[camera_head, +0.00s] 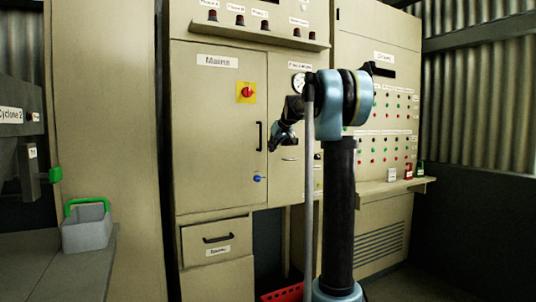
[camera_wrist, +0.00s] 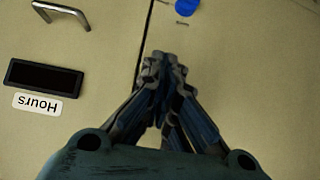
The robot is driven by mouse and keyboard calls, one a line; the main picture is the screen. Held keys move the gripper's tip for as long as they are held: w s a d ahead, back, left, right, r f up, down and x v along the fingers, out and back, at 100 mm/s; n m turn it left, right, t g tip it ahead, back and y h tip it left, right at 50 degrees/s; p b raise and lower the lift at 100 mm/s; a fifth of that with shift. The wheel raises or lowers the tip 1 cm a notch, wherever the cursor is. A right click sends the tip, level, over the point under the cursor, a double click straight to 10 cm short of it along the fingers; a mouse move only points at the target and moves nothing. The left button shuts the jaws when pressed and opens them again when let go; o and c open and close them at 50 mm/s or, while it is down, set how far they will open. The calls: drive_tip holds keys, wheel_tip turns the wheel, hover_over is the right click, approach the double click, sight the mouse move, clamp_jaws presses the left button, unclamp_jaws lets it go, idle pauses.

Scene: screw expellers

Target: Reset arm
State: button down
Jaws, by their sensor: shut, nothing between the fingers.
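My arm stands upright in the middle of the head view, folded back at its top in front of the beige control cabinet (camera_head: 215,140). My gripper (camera_head: 272,148) shows small and dark to the left of the arm's upper joint, in front of the cabinet doors and right of the black door handle. In the wrist view my gripper (camera_wrist: 163,58) has its fingertips together, with nothing between them. Behind it is the cabinet front with a dark display (camera_wrist: 44,77) labelled "Hours", a metal handle (camera_wrist: 62,14) and a blue knob (camera_wrist: 187,5).
A red-and-yellow main switch (camera_head: 246,92) is on the left door. A panel of coloured lamps and buttons (camera_head: 388,125) is behind the arm at right, above a small shelf (camera_head: 400,188). A grey bin with a green handle (camera_head: 87,230) stands on the left bench. A red crate (camera_head: 283,293) is on the floor.

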drive_tip(key=v, duration=0.6)
drive_tip(key=s+d+f+m+g+h, duration=0.1)
drive_tip(key=s+f+g, duration=0.1)
drive_tip(key=s+f, duration=0.9)
drive_tip(key=s+f+m+g+h, duration=0.1)
drive_tip(key=s+f, duration=0.6)
drive_tip(key=s, duration=0.9)
drive_tip(key=s+d+f+m+g+h, duration=0.1)
drive_tip(key=s+d+f, duration=0.1)
drive_tip(key=s+f, duration=1)
drive_tip(key=s+d+f+m+g+h, duration=0.1)
drive_tip(key=s+d+f+g, duration=0.1)
drive_tip(key=s+f, duration=1.1)
drive_tip(key=shift+s+d+f+m+g, duration=0.25)
drive_tip(key=shift+m+g, duration=0.05)
drive_tip(key=shift+m, duration=0.1)
drive_tip(key=shift+w+f, duration=0.2)
drive_tip(key=shift+w, duration=0.25)
drive_tip(key=c, duration=2.4)
unclamp_jaws()
